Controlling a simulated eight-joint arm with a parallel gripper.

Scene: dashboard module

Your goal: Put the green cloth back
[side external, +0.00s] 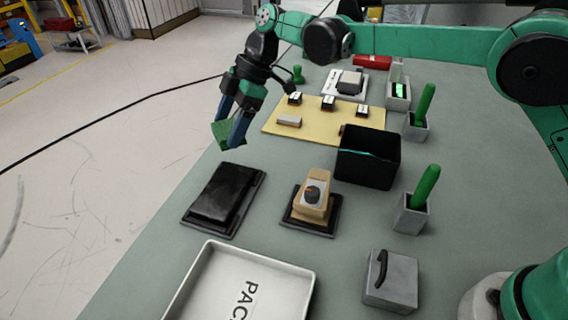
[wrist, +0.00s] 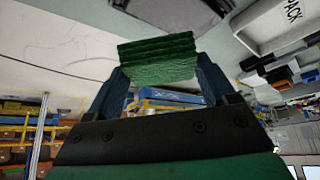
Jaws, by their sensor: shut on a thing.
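My gripper (side external: 228,132) is shut on the green cloth (side external: 222,136) and holds it up near the left edge of the table, behind the black slab in the picture. In the wrist view the cloth (wrist: 158,58) looks like a folded, layered green block between the two blue fingers of my gripper (wrist: 161,70). The cloth appears clear of the table, though its exact height is hard to tell.
A black slab on a dark base (side external: 222,195), a beige device (side external: 313,195) and a white tray (side external: 308,268) stand in front. A black open bin (side external: 368,170), a yellow mat (side external: 275,128) and grey holders with green handles (side external: 410,217) are to the right.

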